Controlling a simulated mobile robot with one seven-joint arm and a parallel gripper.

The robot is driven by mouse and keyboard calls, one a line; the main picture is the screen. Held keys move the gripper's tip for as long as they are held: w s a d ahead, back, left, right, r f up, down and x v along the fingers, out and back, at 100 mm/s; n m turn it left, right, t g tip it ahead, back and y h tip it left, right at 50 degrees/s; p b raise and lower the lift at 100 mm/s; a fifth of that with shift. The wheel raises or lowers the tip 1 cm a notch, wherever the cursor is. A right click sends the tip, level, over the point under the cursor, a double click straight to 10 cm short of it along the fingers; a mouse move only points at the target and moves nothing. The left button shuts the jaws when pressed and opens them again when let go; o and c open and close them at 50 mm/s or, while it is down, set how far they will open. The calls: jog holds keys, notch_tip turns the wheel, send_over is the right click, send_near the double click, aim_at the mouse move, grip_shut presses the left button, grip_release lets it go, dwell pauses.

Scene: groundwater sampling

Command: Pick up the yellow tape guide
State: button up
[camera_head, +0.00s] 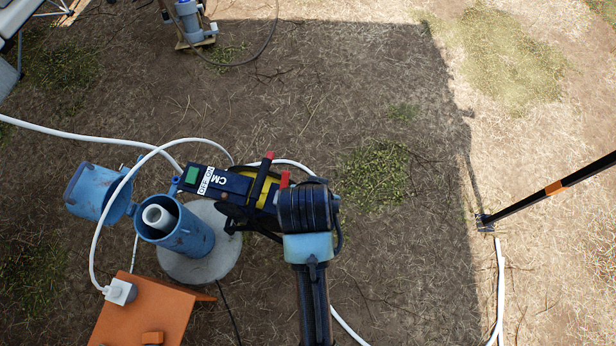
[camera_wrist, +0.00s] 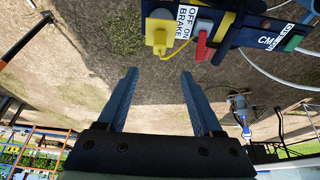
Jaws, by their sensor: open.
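The yellow tape guide (camera_wrist: 159,32) is a small yellow block with a grey knob-like part in the wrist view, beside the red brake lever (camera_wrist: 202,45) of a dark blue tape meter (camera_wrist: 262,32). A thin yellow strand hangs by it. My gripper (camera_wrist: 158,74) is open and empty. Its two blue fingers point towards the guide, which appears just beyond the gap between the tips, not between them. In the head view the tape meter (camera_head: 215,183) sits by the blue well pipe, and my arm partly covers it; I cannot pick out the guide there.
A blue well casing (camera_head: 187,237) with a white inner pipe and open lid (camera_head: 88,192) stands on a round concrete pad (camera_head: 203,270). An orange case (camera_head: 150,315) and white hoses lie nearby. Dry ground to the right is mostly clear; a black pole (camera_head: 530,200) leans there.

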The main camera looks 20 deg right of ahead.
jog(key=shift+s+b+x, duration=0.15)
jog(key=shift+b+x, duration=1.05)
jog(key=shift+x, duration=2.05)
jog(key=shift+s+b+x, duration=0.1)
jog(key=shift+b+x, duration=1.05)
jog(key=shift+x, duration=2.15)
jog(key=shift+a, duration=0.15)
jog(key=shift+c, duration=0.3)
grip_shut()
